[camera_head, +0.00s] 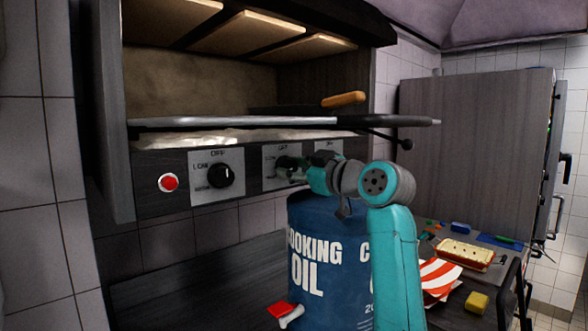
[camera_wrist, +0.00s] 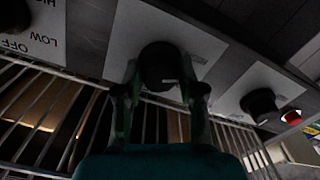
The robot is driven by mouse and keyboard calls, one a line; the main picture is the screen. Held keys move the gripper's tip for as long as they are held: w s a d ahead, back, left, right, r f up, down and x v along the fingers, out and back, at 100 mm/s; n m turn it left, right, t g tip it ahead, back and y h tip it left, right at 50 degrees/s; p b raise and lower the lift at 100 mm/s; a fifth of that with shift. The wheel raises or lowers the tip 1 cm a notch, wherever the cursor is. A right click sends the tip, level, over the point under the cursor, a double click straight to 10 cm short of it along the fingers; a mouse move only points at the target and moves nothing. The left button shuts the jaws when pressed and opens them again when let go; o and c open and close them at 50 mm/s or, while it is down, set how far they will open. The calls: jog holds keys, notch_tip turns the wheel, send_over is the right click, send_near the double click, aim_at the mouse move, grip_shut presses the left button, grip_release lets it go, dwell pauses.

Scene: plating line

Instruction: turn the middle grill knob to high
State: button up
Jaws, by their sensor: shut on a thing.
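The grill (camera_head: 150,165) has a row of dark knobs on pale plates along its front. The middle knob (camera_wrist: 160,60) is black and sits between my two fingers in the wrist view; a small pale mark shows near its edge. My gripper (camera_head: 290,165) reaches the middle plate (camera_head: 271,181) from the right and is shut on the knob. The fingers and shadow cover most of it in the head view, so its setting cannot be read. The left knob (camera_head: 220,175) is free. The right knob's plate (camera_head: 329,147) is partly hidden by my arm.
A red button (camera_head: 168,183) is left of the knobs. A grill rack with a long handle (camera_head: 400,120) juts out above them. A blue cooking oil drum (camera_head: 318,240) stands close below my gripper. A side table at right holds a dish (camera_head: 464,254) and a yellow sponge (camera_head: 477,302).

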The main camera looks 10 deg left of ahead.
jog(key=shift+n, duration=0.5)
jog(key=o, duration=1.1)
jog(key=shift+o, duration=0.2)
jog(key=v, duration=1.2)
